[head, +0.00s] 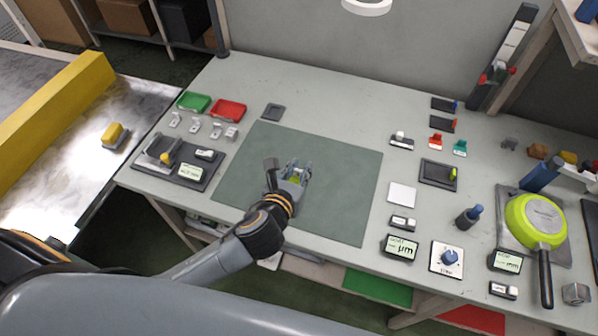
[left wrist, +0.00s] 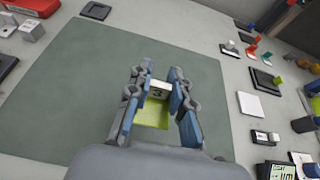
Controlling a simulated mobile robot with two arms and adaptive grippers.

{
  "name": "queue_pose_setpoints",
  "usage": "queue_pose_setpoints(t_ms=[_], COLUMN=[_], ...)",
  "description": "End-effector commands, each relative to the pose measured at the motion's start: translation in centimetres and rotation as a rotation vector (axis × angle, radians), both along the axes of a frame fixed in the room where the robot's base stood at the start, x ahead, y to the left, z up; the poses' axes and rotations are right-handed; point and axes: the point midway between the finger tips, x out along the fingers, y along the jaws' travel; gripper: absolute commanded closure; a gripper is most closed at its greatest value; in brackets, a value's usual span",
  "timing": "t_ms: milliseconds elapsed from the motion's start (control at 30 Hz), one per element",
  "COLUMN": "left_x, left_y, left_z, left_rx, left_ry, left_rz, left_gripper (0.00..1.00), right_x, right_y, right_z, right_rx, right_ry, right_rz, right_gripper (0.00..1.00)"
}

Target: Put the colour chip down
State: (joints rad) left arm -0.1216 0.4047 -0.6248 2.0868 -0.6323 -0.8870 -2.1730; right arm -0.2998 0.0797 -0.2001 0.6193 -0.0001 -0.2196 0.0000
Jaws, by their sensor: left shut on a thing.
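The colour chip (left wrist: 152,114) is a lime-green plate with a white strip and a dark mark at its far end. My left gripper (left wrist: 158,88) is shut on it, with a finger on each side. In the head view the left gripper (head: 294,176) is over the middle of the dark green mat (head: 340,205), and a bit of the green chip (head: 295,179) shows between the fingers. I cannot tell whether the chip touches the mat. My right gripper is not in view.
A lime-green pan (head: 535,218) lies at the right. A white square (head: 402,195), a dark tray (head: 439,173) and gauges (head: 400,247) stand right of the mat. Green (head: 194,102) and red trays (head: 229,109) are at the back left. The mat around the gripper is clear.

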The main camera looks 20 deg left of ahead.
Motion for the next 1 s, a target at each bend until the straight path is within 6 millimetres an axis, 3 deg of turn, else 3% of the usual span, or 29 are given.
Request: queue_pose_setpoints(t_ms=[100, 233, 400, 600, 1000], left_x=[1.7, 2.9, 3.7, 3.8, 3.8], left_y=[0.6, 1.0, 1.3, 1.3, 1.3], left_z=[-2.7, -4.2, -5.3, -8.1, -8.7], left_rx=[0.000, -0.001, -0.001, -0.004, 0.000], left_ry=[0.006, 0.005, 0.004, 0.008, 0.005], left_rz=[0.002, 0.000, 0.000, 0.001, -0.002], left_gripper=[0.96, 0.96, 0.96, 0.96, 0.96], right_x=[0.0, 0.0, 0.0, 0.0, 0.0], right_y=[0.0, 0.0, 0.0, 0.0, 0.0], right_z=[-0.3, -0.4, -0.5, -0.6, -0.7], right_rx=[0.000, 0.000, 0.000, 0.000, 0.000], right_ry=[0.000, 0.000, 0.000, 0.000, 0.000], right_rz=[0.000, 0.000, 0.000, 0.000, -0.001], right_gripper=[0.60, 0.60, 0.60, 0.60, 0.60])
